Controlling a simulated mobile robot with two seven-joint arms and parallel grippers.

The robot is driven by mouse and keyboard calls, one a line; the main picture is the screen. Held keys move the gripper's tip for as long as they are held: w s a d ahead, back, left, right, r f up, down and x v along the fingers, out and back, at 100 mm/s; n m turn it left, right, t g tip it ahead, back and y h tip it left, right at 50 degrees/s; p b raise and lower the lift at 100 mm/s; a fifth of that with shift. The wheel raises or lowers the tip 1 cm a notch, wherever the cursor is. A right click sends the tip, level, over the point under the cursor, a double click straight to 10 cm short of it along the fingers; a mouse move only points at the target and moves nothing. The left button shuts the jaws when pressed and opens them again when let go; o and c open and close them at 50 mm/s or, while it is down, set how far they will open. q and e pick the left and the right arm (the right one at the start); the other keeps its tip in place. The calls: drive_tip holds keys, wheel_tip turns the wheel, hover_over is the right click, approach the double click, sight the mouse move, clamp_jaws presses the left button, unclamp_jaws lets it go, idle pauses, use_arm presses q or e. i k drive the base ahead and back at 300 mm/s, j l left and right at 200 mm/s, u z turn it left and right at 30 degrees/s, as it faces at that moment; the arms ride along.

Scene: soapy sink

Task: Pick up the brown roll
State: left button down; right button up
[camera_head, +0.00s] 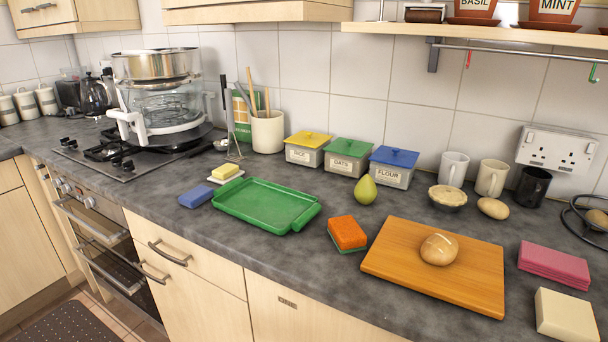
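A round brown roll (438,249) with a pale slash on top rests on the wooden cutting board (390,264), right of the board's middle. It is fully visible, with bare board around it. A second, smooth tan oval item (493,208) lies on the counter behind the board, near the mugs; I cannot tell whether it is a roll or a potato. Neither of my grippers shows in the head view.
An orange sponge (347,233) lies left of the board, and a pink cloth stack (554,264) and cream block (566,315) lie right. A green pear (366,190), a filled bowl (447,198) and several mugs (492,178) stand behind. A green tray (265,205) is further left.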

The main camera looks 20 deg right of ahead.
sight(440, 249)
drive_tip(key=z, duration=1.4)
